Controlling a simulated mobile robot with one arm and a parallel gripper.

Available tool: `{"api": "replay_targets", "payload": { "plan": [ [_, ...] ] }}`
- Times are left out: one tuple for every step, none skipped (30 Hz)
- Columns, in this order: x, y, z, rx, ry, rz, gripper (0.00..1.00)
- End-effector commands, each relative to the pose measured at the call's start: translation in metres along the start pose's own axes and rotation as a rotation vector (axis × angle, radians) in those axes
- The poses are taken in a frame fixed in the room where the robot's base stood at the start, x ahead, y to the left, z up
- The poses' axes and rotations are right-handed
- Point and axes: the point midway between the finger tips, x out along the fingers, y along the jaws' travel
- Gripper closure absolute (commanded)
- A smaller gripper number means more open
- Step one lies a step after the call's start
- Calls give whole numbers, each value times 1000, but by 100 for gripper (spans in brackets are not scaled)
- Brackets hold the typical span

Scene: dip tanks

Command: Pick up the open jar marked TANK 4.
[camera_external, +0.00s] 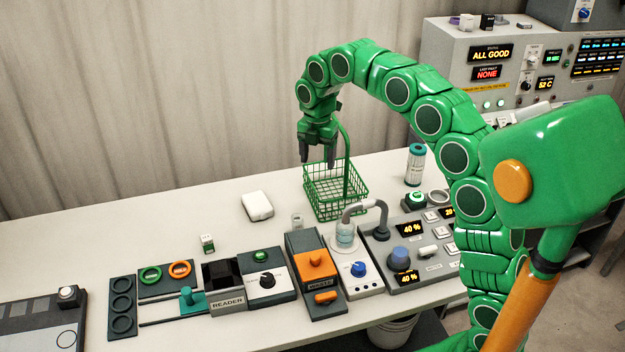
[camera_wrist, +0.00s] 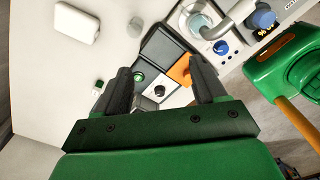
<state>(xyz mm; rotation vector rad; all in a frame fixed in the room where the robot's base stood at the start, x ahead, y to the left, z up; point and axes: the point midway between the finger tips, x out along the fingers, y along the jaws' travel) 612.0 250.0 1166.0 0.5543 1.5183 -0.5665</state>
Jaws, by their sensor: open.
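No TANK 4 marking is readable in either view, so I cannot tell which jar it is. A small clear jar (camera_external: 297,220) stands on the bench behind the orange-topped unit; it also shows near the top of the wrist view (camera_wrist: 135,27). A small green-and-white labelled container (camera_external: 208,243) stands further left. A clear glass vessel (camera_external: 345,240) sits under a curved grey tube. My gripper (camera_external: 318,158) is open and empty, fingers down, high by the green wire basket. In the wrist view its fingers (camera_wrist: 160,72) are spread above the bench units.
The green wire basket (camera_external: 320,200) has a tall handle close to my gripper. A white box (camera_external: 257,206) lies left of it. A green-capped cylinder (camera_external: 415,165) stands at the right. Control units, including the reader (camera_external: 228,304), line the front edge. The back left bench is clear.

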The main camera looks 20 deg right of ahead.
Motion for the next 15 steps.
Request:
{"api": "replay_targets", "payload": {
  "plan": [
    [2,9,0,-35,-2,3,30],
    [3,13,-1,-57,-3,4,30],
    [5,18,-2,-82,-4,5,30],
    [6,21,-2,-101,-5,5,30],
    [7,24,-2,-117,-6,5,30],
    [9,28,-2,-138,-7,5,30],
    [10,31,-3,-153,-7,6,30],
    [12,34,-3,-167,-8,6,30],
    [13,38,-3,-185,-9,7,30],
    [13,40,-4,-198,-10,8,30],
    [14,43,-4,-209,-11,9,30],
    [14,46,-4,-224,-13,10,30],
    [15,47,-4,-234,-13,11,30],
    [15,49,-5,-242,-14,11,30],
    [16,51,-5,-253,-15,12,30]
  ]
}}
